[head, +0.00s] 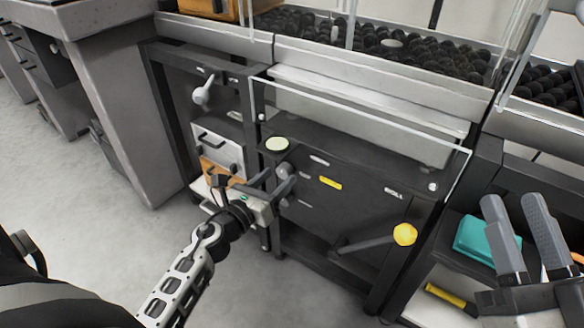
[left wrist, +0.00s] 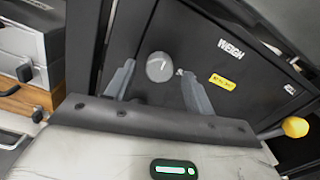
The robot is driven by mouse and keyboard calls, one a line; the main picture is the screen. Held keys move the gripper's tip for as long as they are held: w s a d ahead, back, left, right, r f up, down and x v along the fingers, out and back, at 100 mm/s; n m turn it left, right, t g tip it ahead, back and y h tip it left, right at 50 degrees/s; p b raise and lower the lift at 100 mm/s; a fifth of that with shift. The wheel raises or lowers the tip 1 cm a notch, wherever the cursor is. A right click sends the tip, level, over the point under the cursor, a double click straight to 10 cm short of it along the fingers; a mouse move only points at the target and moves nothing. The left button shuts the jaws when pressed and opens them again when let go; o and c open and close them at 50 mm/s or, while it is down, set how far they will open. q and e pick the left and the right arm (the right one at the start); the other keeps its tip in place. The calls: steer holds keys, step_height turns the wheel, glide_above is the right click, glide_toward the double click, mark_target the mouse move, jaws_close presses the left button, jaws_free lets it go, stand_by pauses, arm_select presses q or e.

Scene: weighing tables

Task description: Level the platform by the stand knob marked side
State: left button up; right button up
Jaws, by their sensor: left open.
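The dark stand (head: 345,205) has a grey round knob (head: 285,170) on the left of its front face. In the left wrist view the knob (left wrist: 160,67) shows a pale pointer line, and a small white label beside it is too small to read fully. My left gripper (head: 275,186) is in front of the stand face; in the left wrist view its open fingers (left wrist: 158,88) lie on either side of the knob, contact unclear. A pale platform (head: 365,110) sits above the stand. My right gripper (head: 523,235) is at the right, fingers apart and empty.
A lever with a yellow ball (head: 404,234) sticks out from the stand's lower right. A pale round disc (head: 277,144) sits on the stand's top left corner. A clear-edged frame surrounds the platform. A teal box (head: 487,240) lies on the right shelf. Floor at left is clear.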

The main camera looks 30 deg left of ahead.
arm_select(q)
steer(key=shift+w, duration=0.7)
arm_select(e)
steer(key=shift+w+d+f, duration=0.1)
steer(key=shift+w+d, duration=0.05)
steer(key=shift+w, duration=0.2)
arm_select(q)
steer(key=shift+c, duration=1.2)
steer(key=c, duration=0.7)
steer(key=shift+n, duration=0.3)
steer(key=shift+c, duration=0.2)
